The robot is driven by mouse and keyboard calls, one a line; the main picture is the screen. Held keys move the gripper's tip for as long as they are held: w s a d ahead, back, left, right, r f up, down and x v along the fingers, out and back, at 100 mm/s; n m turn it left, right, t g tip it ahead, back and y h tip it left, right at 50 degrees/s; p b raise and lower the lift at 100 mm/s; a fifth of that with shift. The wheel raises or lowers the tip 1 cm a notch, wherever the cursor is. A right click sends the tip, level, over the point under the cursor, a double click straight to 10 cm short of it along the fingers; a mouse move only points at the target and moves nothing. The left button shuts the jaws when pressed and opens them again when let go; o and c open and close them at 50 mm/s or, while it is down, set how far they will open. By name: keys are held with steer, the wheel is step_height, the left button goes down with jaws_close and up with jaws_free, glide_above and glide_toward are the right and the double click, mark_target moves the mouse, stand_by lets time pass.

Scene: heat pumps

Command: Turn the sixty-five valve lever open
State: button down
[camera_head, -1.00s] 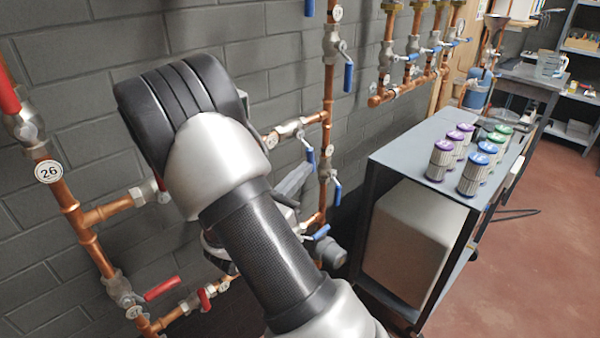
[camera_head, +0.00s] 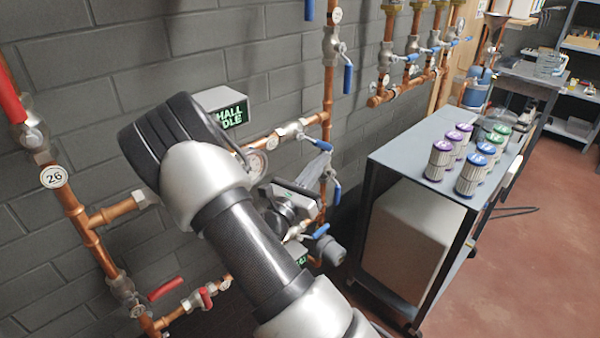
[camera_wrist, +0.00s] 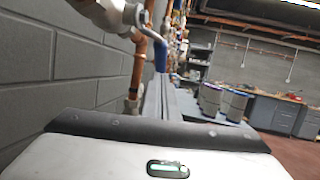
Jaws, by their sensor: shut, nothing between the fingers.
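My gripper (camera_head: 316,168) is shut and empty among the blue-lever valves on the copper pipes. Its shut fingers also show in the wrist view (camera_wrist: 158,96), pointing away from the camera. A blue lever (camera_head: 320,144) is close above the fingers, by a valve on the horizontal branch. Another blue lever (camera_head: 337,191) hangs on the vertical pipe just right of them, and a third blue lever (camera_head: 321,231) sits lower. In the wrist view a blue lever (camera_wrist: 161,56) hangs just beyond the fingers; contact cannot be told. I cannot read a sixty-five tag on any valve.
A grey cart (camera_head: 400,150) with several filter canisters (camera_head: 470,172) on top stands right of the pipes. Red-lever valves (camera_head: 165,288) and a 26 tag (camera_head: 53,177) are at left. The block wall (camera_head: 90,90) lies behind. Red floor (camera_head: 530,270) is clear at right.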

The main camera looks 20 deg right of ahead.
mark_target(330, 147)
steer(key=shift+w+d+r+n+t+h+p, duration=0.25)
steer(key=shift+d+r+t+h+p, duration=0.25)
steer(key=shift+d+r, duration=0.15)
steer(key=shift+w+d+r+n+t+h+p, duration=0.25)
steer(key=shift+d+r+t+h+p, duration=0.15)
steer(key=shift+d+r+h, duration=0.15)
steer(key=shift+w+d+r+p, duration=0.2)
steer(key=shift+d+r+p, duration=0.4)
steer(key=shift+p, duration=0.55)
